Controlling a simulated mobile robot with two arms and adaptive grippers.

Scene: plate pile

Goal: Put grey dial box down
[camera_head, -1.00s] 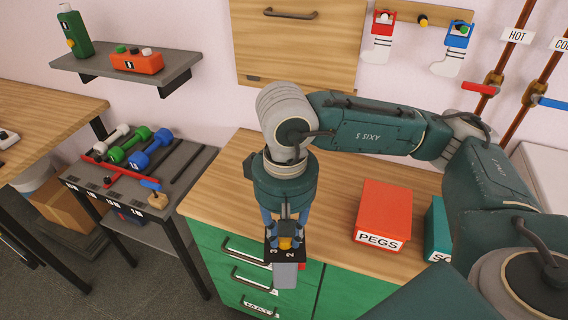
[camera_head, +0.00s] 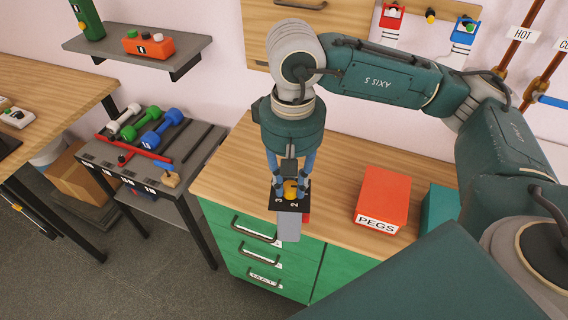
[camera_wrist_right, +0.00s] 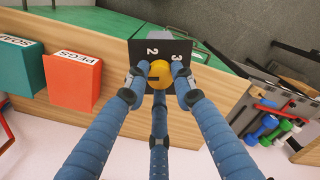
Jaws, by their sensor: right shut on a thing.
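The grey dial box (camera_head: 289,227) has a black top panel with the numbers 2 and 3 and a yellow knob. My right gripper (camera_head: 291,188) is shut on its yellow knob and holds it near the front edge of the wooden counter. In the right wrist view, the blue fingers of the gripper (camera_wrist_right: 158,80) close round the knob, and the dark panel of the grey dial box (camera_wrist_right: 178,52) shows behind it. From these views I cannot tell whether the box touches the counter. My left gripper is not in view.
The wooden counter (camera_head: 335,165) stands over green drawers (camera_head: 245,230). A red PEGS box (camera_head: 383,198) and a teal box (camera_head: 438,208) stand on its right part. A dumbbell rack (camera_head: 185,150) is at left. Bare counter lies left of the PEGS box.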

